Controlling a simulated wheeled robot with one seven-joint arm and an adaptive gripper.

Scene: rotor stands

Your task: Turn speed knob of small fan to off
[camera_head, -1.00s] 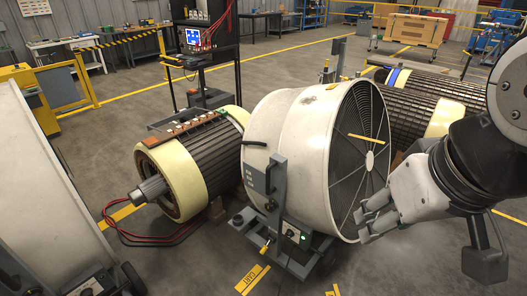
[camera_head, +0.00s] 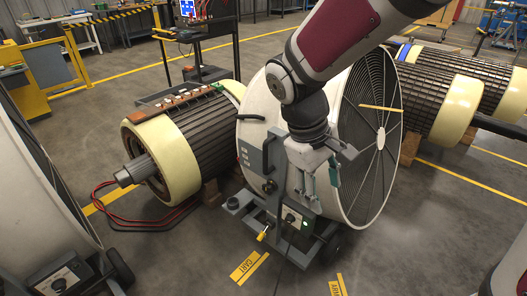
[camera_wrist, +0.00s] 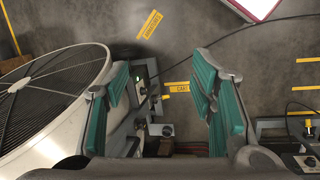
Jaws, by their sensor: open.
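A white drum fan (camera_head: 262,105) with a dark grille stands in the middle of the head view; it fills the left of the wrist view (camera_wrist: 75,125). Its control box carries a dark speed knob (camera_head: 290,217) low on the cart, beside a small green light; the box also shows in the wrist view (camera_wrist: 141,88). The knob's setting is too small to read. My gripper (camera_head: 320,188) points down in front of the fan's side, above and right of the knob. Its teal-padded fingers (camera_wrist: 162,85) are apart with nothing between them. I cannot see contact with the knob.
A yellow lever (camera_head: 263,234) and grey cart frame lie below the box. Another fan with its own knob box (camera_head: 58,284) stands at left. A rotor (camera_head: 185,145) is behind left, more rotors (camera_head: 440,100) behind right.

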